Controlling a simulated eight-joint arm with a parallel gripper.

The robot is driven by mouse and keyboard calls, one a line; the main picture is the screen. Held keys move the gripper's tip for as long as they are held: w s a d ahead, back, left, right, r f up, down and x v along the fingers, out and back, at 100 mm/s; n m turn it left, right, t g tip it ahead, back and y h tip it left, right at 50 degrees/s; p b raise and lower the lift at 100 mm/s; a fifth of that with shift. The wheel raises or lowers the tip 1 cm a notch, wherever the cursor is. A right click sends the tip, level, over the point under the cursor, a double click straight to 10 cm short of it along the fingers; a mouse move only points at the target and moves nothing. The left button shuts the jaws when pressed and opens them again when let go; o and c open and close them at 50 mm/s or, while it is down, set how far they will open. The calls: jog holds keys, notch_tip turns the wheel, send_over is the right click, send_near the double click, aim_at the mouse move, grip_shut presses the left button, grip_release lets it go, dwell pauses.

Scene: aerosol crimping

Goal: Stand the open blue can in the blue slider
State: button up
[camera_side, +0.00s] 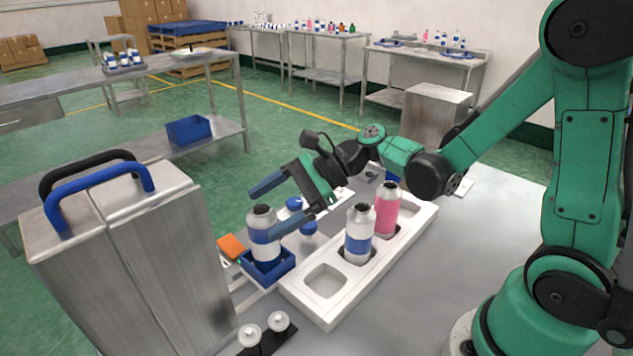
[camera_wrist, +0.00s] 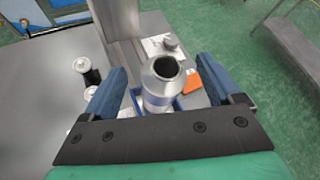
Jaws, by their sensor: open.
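The open blue can (camera_side: 263,240), silver with a blue band and a dark open mouth, stands upright in the blue slider (camera_side: 268,268). In the wrist view the can (camera_wrist: 163,78) shows between my fingers, with the slider rim (camera_wrist: 136,94) around its base. My gripper (camera_side: 264,210) is open, its fingers on either side of the can's upper part. In the wrist view my gripper (camera_wrist: 160,68) shows a gap between each finger and the can. The can's lower end is hidden inside the slider.
A white tray (camera_side: 321,309) holds another blue-banded can (camera_side: 359,246) and a pink can (camera_side: 387,213); its front pocket is empty. A tall metal box with handles (camera_side: 130,265) stands left of the slider. White valve pieces (camera_side: 279,321) sit at the front. An orange block (camera_side: 231,246) is behind the slider.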

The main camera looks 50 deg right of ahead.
jog(key=shift+d+r, duration=0.15)
jog(key=shift+r, duration=0.1)
jog(key=v, duration=1.1)
jog(key=shift+s+d, duration=0.2)
jog(key=shift+d, duration=0.05)
jog(key=shift+r, duration=0.15)
jog(key=f+n+h, duration=0.1)
jog(key=n+h, duration=0.2)
jog(key=n, duration=0.3)
jog(key=s+a+f+n+h, duration=0.1)
jog(key=n+h, duration=0.3)
jog(key=n, duration=0.3)
jog(key=s+f+n+t+h, duration=0.1)
jog(key=f+n+h, duration=0.1)
jog(key=n+h, duration=0.2)
jog(key=shift+a+n, duration=0.2)
jog(key=shift+n, duration=0.55)
jog(key=shift+a+n, duration=0.2)
jog(key=shift+n, duration=0.55)
